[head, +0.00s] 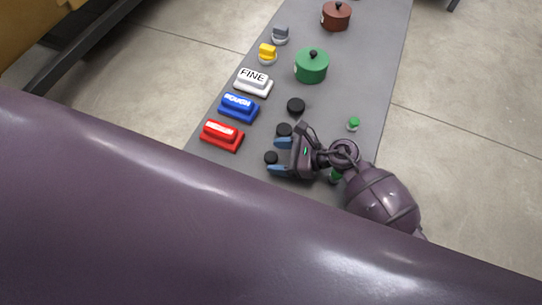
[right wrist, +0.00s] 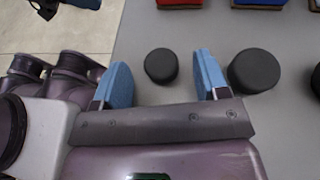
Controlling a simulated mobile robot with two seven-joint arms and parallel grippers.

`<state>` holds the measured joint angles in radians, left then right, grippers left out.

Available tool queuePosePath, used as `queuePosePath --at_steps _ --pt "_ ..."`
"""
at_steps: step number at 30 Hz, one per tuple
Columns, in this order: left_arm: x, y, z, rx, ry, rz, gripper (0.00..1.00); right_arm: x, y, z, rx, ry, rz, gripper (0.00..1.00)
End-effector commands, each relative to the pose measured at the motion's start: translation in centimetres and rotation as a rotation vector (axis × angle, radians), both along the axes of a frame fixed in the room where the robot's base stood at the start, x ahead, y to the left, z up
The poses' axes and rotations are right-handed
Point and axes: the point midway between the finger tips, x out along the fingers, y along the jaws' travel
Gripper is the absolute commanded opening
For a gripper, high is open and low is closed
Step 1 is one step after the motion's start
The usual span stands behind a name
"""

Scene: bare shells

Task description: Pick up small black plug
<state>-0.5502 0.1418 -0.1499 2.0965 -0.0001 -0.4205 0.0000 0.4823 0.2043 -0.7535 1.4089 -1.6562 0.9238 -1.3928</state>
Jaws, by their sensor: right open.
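A larger black plug (head: 284,130) stands close beside the outer side of one finger. A blue-tipped part, apparently my left gripper (right wrist: 85,3), is cut off at the top left of the wrist view.
The largest black plug (head: 296,106) stands farther back. Red (head: 222,135), blue (head: 239,107) and white "FINE" (head: 254,82) blocks line the left edge. A green pot (head: 311,66) and a small green-topped piece (head: 353,124) stand to the right. Grey table between them is bare.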

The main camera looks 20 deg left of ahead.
Motion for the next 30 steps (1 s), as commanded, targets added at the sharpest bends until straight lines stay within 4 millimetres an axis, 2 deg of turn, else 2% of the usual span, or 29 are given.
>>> queuePosePath --at_steps 3,10,21,30 --pt "-0.04 0.06 -0.07 0.002 0.002 -0.002 0.43 -0.11 0.64 -0.32 -0.001 0.001 0.000 0.67" --pt "0.03 0.20 0.10 0.008 -0.001 -0.008 0.43 -0.11 0.70 -0.30 -0.001 -0.001 -0.001 0.67" --pt "0.07 0.29 0.13 0.012 -0.002 -0.011 0.43 -0.10 0.69 -0.29 0.000 0.001 -0.001 0.14" --pt "0.24 0.11 0.40 0.005 -0.008 -0.006 0.43 -0.05 0.68 0.21 0.000 -0.002 0.000 0.14"
